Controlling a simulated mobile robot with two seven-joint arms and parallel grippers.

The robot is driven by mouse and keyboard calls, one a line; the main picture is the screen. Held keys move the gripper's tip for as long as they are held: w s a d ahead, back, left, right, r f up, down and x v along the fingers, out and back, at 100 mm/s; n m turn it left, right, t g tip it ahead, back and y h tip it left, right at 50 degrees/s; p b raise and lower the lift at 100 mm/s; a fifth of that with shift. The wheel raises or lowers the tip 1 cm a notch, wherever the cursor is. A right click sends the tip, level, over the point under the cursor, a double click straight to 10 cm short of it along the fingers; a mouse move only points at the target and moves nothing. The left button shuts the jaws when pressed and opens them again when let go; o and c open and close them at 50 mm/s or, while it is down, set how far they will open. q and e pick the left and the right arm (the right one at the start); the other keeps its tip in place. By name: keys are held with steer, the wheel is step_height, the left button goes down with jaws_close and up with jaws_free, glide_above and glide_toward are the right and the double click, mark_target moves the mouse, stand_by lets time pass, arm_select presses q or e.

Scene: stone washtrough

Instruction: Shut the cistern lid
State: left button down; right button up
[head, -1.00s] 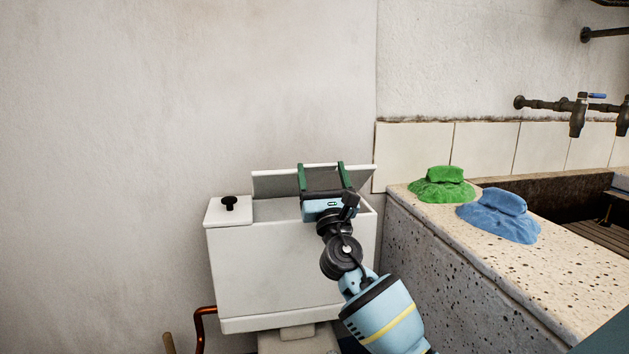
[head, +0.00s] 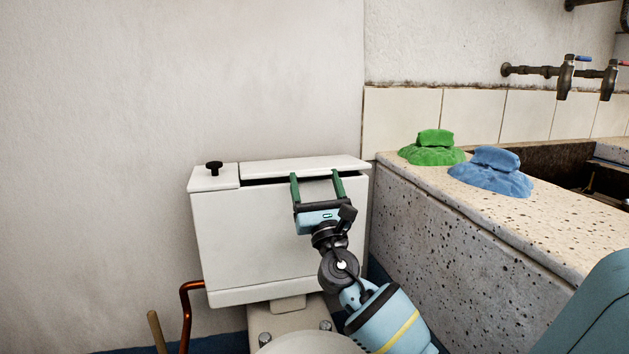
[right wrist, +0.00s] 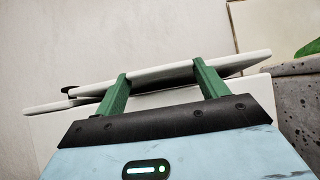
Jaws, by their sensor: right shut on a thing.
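The white cistern (head: 250,245) stands against the wall in the head view. Its hinged lid (head: 300,165) is lowered almost flat, with a dark gap under its front edge. My right gripper (head: 315,174) is at the front of the lid, its two green fingers spread apart and reaching the lid's front edge. In the right wrist view the fingers meet the edge of the lid (right wrist: 170,72), and the gap below it shows between them. The gripper is shut on the lid; the fingertips' exact hold is partly hidden. My left gripper is not in view.
A fixed top section with a black knob (head: 214,167) is left of the lid. The speckled stone trough (head: 440,225) stands close at the right, with green (head: 433,149) and blue (head: 494,173) lumps on its rim. A copper pipe (head: 186,310) runs at lower left.

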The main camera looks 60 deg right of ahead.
steer(key=shift+w+d+f, duration=0.1)
steer(key=shift+f, duration=0.35)
steer(key=o, duration=1.3)
steer(key=shift+o, duration=0.5)
steer(key=shift+r, duration=0.15)
steer(key=v, duration=0.8)
steer(key=shift+a+r, duration=0.2)
steer(key=shift+a, duration=0.05)
